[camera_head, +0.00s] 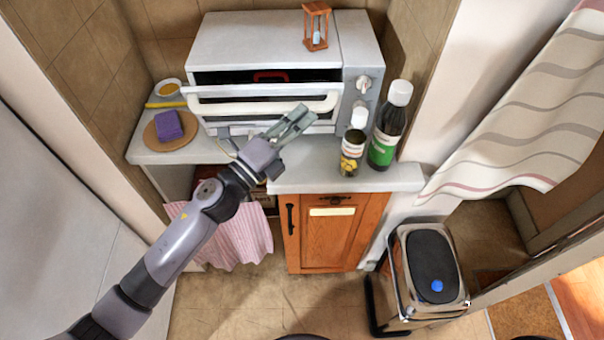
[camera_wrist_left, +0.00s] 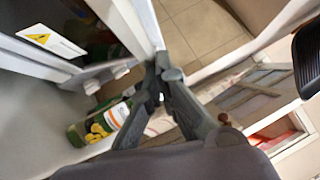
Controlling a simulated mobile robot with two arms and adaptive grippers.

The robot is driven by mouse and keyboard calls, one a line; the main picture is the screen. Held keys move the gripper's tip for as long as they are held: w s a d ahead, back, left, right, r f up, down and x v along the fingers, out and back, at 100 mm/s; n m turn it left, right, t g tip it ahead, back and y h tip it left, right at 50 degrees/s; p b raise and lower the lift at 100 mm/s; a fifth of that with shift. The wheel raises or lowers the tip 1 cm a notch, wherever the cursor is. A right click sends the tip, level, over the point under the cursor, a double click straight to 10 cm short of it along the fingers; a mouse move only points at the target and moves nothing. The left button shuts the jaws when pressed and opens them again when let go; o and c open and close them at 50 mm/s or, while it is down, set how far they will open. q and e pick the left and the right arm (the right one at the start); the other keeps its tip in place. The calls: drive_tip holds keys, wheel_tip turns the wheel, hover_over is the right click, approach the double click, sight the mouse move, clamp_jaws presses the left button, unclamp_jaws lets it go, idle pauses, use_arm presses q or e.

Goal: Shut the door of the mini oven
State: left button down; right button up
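The white mini oven (camera_head: 262,45) stands on the counter at the back. Its door (camera_head: 245,108), with a pale bar handle (camera_head: 215,108), is partly open and tilted forward. A dark gap shows above it, with something red inside. My left gripper (camera_head: 305,117) is in front of the door's right part, near the handle's right end. In the left wrist view, its fingertips (camera_wrist_left: 168,70) come together with nothing seen between them, close to a white edge that looks like part of the door. I cannot tell whether they touch it. My right gripper is not in view.
A jar (camera_head: 352,155) and a dark bottle with a white cap (camera_head: 386,130) stand right of my left gripper. An hourglass (camera_head: 316,25) is on the oven. A purple sponge (camera_head: 169,125) and yellow bowl (camera_head: 168,88) are left. A bin (camera_head: 432,265) stands on the floor.

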sight(300, 95)
use_arm(q)
drive_tip(key=shift+w+r+p, duration=0.3)
drive_tip(key=shift+w+r, duration=0.45)
drive_tip(key=shift+w, duration=0.25)
drive_tip(key=shift+w+r+p, duration=0.3)
drive_tip(key=shift+w+r, duration=0.45)
drive_tip(key=shift+w, duration=0.2)
